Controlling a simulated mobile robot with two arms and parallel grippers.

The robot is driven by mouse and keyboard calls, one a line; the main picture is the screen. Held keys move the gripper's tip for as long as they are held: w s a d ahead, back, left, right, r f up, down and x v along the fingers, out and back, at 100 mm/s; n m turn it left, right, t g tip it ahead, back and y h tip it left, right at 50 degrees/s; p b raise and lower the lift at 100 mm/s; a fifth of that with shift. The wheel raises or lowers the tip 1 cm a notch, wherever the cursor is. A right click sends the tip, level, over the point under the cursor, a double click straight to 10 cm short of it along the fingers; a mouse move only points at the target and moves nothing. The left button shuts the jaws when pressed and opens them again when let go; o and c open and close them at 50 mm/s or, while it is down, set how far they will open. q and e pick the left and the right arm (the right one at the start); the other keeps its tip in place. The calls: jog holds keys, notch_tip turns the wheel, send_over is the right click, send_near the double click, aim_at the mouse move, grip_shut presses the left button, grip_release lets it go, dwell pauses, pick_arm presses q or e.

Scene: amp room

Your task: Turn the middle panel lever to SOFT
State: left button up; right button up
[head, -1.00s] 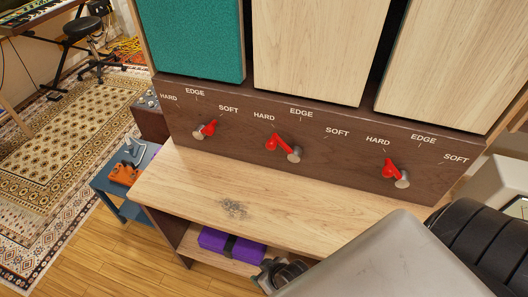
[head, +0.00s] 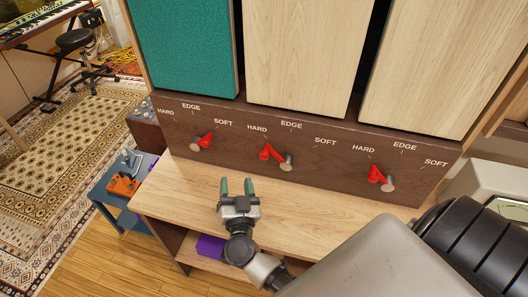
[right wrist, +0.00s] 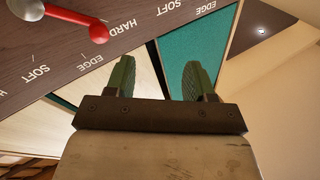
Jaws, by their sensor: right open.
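The middle lever (head: 274,153) is a red bar with a red end and a grey round knob, on a dark brown board. Its red end points left toward the HARD mark, away from SOFT (head: 325,141). The same lever (right wrist: 98,33) shows upside down at the top left of the right wrist view, red end by HARD. My right gripper (head: 237,187) has green fingers and is open and empty, in front of the board, below and left of the middle lever. It also shows open in the right wrist view (right wrist: 158,78). My left gripper is out of view.
Similar levers stand at left (head: 202,142) and right (head: 381,179) on the board. Above are a teal panel (head: 182,45) and two wooden panels. A wooden shelf (head: 185,185) lies below, with a purple item (head: 210,247) under it. The air before the board is clear.

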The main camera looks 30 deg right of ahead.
aim_at(263, 158)
jog(key=w+d+m+g+h, duration=0.1)
jog(key=d+g, duration=0.1)
jog(key=d, duration=0.2)
jog(key=w+d+m+g+h+p, duration=0.1)
jog(key=w+d+m+g+h, duration=0.1)
jog(key=d, duration=0.2)
jog(key=w+d+m+g+h+p, duration=0.1)
jog(key=w+d+m+g+h, duration=0.1)
jog(key=d, duration=0.2)
jog(key=shift+w+f+g, duration=0.1)
jog(key=shift+f+g, duration=0.1)
jog(key=shift+g, duration=0.1)
grip_shut()
